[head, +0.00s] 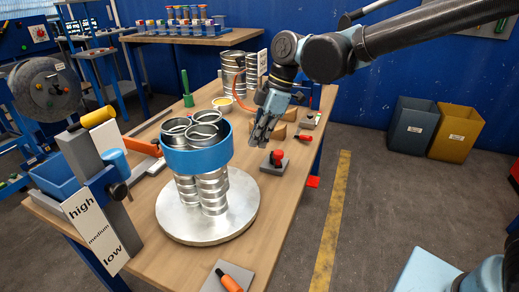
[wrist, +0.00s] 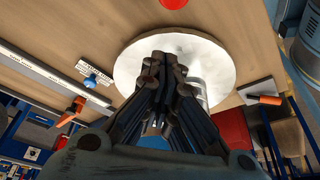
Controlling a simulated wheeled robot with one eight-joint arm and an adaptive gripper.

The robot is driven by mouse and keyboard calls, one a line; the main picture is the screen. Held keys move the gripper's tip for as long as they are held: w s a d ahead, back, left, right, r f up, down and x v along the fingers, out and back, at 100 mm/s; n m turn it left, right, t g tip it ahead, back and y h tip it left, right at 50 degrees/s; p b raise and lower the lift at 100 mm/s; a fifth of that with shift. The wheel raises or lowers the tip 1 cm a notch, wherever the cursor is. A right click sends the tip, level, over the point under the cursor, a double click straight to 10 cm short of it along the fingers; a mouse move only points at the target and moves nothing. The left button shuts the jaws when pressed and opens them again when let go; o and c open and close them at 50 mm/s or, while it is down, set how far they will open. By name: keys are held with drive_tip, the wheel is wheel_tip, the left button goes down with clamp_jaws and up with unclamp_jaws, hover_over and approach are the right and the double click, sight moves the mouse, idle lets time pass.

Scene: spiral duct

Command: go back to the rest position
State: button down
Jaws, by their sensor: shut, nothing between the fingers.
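My gripper (head: 262,135) hangs at the end of my arm over the right side of the wooden table, right of the blue ring. In the wrist view my gripper (wrist: 160,62) has its fingers together, with nothing seen between them. The spiral duct pieces (head: 212,190) stand upright on a round silver plate (head: 240,222). A blue ring (head: 198,160) encircles their upper part. My gripper is apart from the ducts and ring. In the wrist view the plate (wrist: 135,72) shows beyond the fingers, which hide part of it.
A post with a high-medium-low sign (head: 97,227) stands at the table's left front. A red knob (head: 277,157) on a grey base sits below my gripper. More ducts (head: 232,75) stand at the back. Grey and yellow bins (head: 455,131) stand on the floor at right. Floor between is clear.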

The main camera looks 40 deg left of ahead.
drive_tip(key=v, duration=0.5)
drive_tip(key=shift+w+r, duration=0.2)
drive_tip(key=shift+r, duration=0.1)
